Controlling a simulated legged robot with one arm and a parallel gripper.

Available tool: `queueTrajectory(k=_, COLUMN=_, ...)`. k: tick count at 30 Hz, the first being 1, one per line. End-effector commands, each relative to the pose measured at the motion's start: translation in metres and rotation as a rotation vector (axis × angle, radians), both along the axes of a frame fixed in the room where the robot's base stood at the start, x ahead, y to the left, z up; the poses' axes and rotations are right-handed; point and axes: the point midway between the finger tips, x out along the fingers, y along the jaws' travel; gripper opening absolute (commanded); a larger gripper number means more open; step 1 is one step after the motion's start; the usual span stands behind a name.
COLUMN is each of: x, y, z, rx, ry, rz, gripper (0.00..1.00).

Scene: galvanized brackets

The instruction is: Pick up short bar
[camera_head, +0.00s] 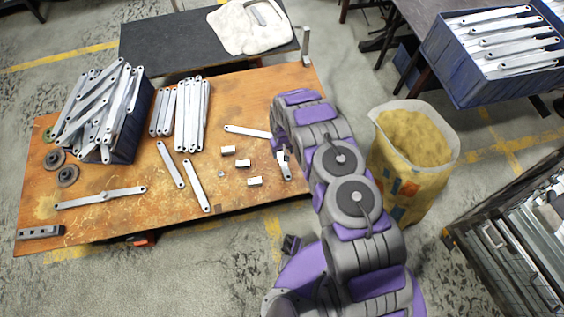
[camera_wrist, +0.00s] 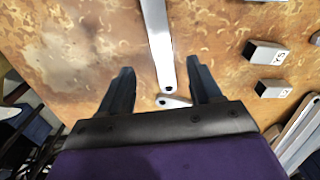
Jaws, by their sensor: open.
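My gripper (camera_wrist: 160,67) is open above the wooden table, its two dark fingers apart. In the wrist view, a grey metal bar (camera_wrist: 157,40) runs from the top edge down to between the fingers, untouched. A second small bar piece (camera_wrist: 174,102) lies crosswise below its end, partly hidden by the gripper body. In the head view, my arm hides most of the gripper at the table's right side. A short pale bar (camera_head: 284,168) shows beside it, partly covered. Another bar (camera_head: 247,131) lies left of the arm. I cannot tell for sure which is the short bar.
Several small blocks (camera_head: 254,181) lie left of my arm on the wooden table (camera_head: 110,225). Other loose bars (camera_head: 196,185), bar rows and a blue bin (camera_head: 143,105) full of bars are farther left. A yellow sack (camera_head: 405,190) stands close to the arm's right.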

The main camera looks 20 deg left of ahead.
Motion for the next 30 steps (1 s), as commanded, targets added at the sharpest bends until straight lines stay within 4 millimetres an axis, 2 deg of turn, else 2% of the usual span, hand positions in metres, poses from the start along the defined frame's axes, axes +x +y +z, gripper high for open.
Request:
queueTrajectory(k=1, x=-0.001, y=0.000, z=-0.012, rx=-0.001, ry=0.001, rz=0.000, gripper=0.64)
queueTrajectory(k=3, x=-0.001, y=0.000, z=-0.022, rx=-0.001, ry=0.002, rz=0.000, gripper=0.64)
queueTrajectory(k=11, x=-0.001, y=-0.001, z=-0.038, rx=-0.001, ry=0.001, rz=-0.002, gripper=0.64)
queueTrajectory(k=20, x=-0.003, y=0.000, z=-0.079, rx=0.000, ry=0.002, rz=0.000, gripper=0.64)
queueTrajectory(k=28, x=-0.002, y=0.001, z=-0.082, rx=0.001, ry=0.001, rz=-0.001, gripper=0.64)
queueTrajectory(k=30, x=-0.002, y=0.001, z=-0.081, rx=0.001, ry=0.001, rz=-0.001, gripper=0.57)
